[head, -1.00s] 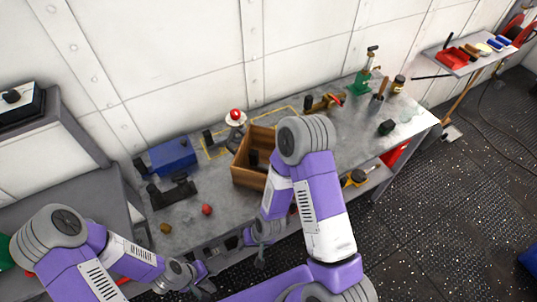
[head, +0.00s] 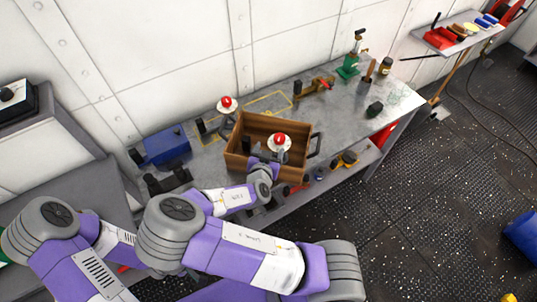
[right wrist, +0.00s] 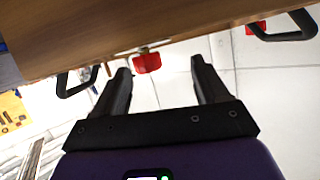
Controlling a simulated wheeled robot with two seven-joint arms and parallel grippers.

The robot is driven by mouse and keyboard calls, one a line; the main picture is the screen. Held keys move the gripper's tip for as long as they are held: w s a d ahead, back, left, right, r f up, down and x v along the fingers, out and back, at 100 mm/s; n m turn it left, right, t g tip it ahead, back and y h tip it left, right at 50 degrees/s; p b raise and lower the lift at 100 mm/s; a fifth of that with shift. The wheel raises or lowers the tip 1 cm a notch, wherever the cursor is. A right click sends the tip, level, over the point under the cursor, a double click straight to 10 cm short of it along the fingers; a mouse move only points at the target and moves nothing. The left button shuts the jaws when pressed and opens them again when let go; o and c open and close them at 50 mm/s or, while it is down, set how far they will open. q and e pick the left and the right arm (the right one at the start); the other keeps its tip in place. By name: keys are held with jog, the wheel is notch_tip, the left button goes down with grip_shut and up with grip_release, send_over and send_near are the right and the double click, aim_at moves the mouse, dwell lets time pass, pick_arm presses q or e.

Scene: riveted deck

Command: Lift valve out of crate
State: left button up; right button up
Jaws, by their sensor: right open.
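The wooden crate (head: 238,166) stands open on the grey bench. The valve (head: 279,142), a white disc with a red top, shows within the crate's outline towards its right side; its lower part is hidden. My right gripper (head: 269,157) is at the crate's near wall, just in front of the valve, with nothing seen between its fingers. In the right wrist view the fingers (right wrist: 160,66) are spread, with a red part (right wrist: 147,62) beyond them near the crate's edge (right wrist: 110,40). I cannot tell if they touch.
A second red-topped white fitting (head: 227,104) stands behind the crate. A blue box (head: 166,146) is at left, and a green tool (head: 349,66) at the back right. A black handle (head: 316,145) sticks out on the crate's right.

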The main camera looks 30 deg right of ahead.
aim_at(278, 140)
jog(key=shift+s+d+r+n+h, duration=0.15)
jog(key=shift+s+d, duration=0.2)
jog(key=shift+d, duration=0.1)
jog(key=shift+s+d+r+n+h, duration=0.1)
jog(key=shift+s+d+n+h, duration=0.05)
jog(key=shift+s+d, duration=0.25)
jog(key=shift+w+d, duration=0.15)
jog(key=shift+d, duration=0.1)
jog(key=x, duration=0.7)
jog(key=shift+w+r, duration=0.25)
jog(key=shift+r, duration=0.15)
jog(key=shift+a, duration=0.1)
grip_shut()
